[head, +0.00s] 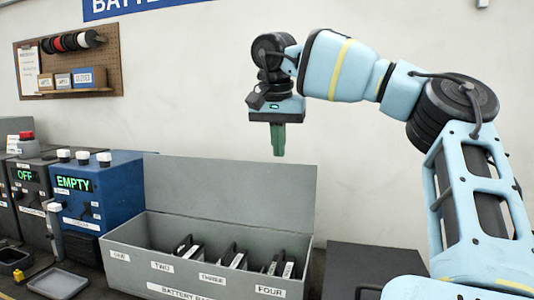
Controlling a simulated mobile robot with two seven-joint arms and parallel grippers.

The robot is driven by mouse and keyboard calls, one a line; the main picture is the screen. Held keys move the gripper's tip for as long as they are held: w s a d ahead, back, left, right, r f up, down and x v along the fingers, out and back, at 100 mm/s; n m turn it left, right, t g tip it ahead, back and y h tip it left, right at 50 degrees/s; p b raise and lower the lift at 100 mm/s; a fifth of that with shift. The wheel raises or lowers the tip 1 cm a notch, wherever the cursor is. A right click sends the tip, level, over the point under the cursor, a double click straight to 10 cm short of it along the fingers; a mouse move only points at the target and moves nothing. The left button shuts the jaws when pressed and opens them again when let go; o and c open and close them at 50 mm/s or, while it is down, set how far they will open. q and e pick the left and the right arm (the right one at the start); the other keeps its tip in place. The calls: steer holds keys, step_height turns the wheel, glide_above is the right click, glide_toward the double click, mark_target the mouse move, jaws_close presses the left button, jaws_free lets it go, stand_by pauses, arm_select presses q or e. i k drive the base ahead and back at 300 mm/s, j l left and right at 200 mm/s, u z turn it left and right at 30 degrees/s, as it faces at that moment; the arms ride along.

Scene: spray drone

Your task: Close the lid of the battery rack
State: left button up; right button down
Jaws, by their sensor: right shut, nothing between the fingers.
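The battery rack (206,264) is a grey open box with front labels ONE, TWO, THREE, FOUR and a larger label below. Its lid (231,190) is a flat grey panel standing upright along the back edge, so the rack is open. Several dark batteries (236,255) with black handles sit inside, in the middle and right part. My right gripper (278,146) points down with its green fingers shut and empty. It appears above the lid's top edge in the picture and touches nothing visible. My left gripper is not in view.
A blue box (95,195) reading EMPTY and a grey box (30,178) reading OFF stand left of the rack. A small grey tray (58,284) lies in front of them. A dark box (372,268) stands right of the rack. A pegboard (68,62) hangs on the wall.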

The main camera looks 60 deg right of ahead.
mark_target(269, 195)
steer(key=i+l, duration=0.2)
steer(key=l, duration=0.2)
steer(key=i+l, duration=0.15)
steer(key=l, duration=0.25)
steer(key=i+l, duration=0.2)
steer(key=l, duration=0.2)
